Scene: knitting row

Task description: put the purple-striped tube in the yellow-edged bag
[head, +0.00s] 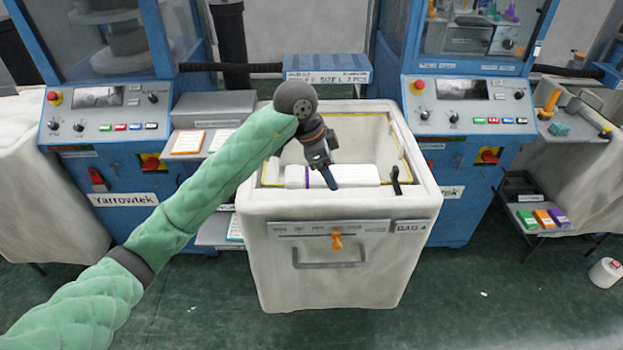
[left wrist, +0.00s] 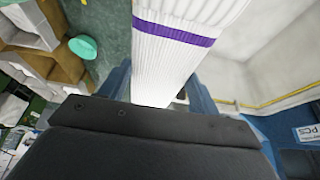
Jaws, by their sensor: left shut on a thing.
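The purple-striped tube (head: 358,176) is white and ribbed with a purple band near its left end. It lies roughly level within the outline of the bag's opening; I cannot tell how deep it is. The yellow-edged bag (head: 345,285) is a large pale fabric bin labelled BAG 4, open at the top, with yellow trim inside its rim. My left gripper (head: 330,178) is over the opening and shut on the tube. In the left wrist view the tube (left wrist: 165,70) stands between the fingers, and the bag's pale wall with yellow trim (left wrist: 285,97) is at the right. My right gripper is out of view.
Blue knitting machines (head: 105,130) and (head: 465,115) stand behind on both sides. A small dark piece (head: 396,181) stands at the bag's right inner side. A shelf with coloured boxes (head: 542,218) and a white bottle (head: 605,271) are at right. The green floor in front is mostly clear.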

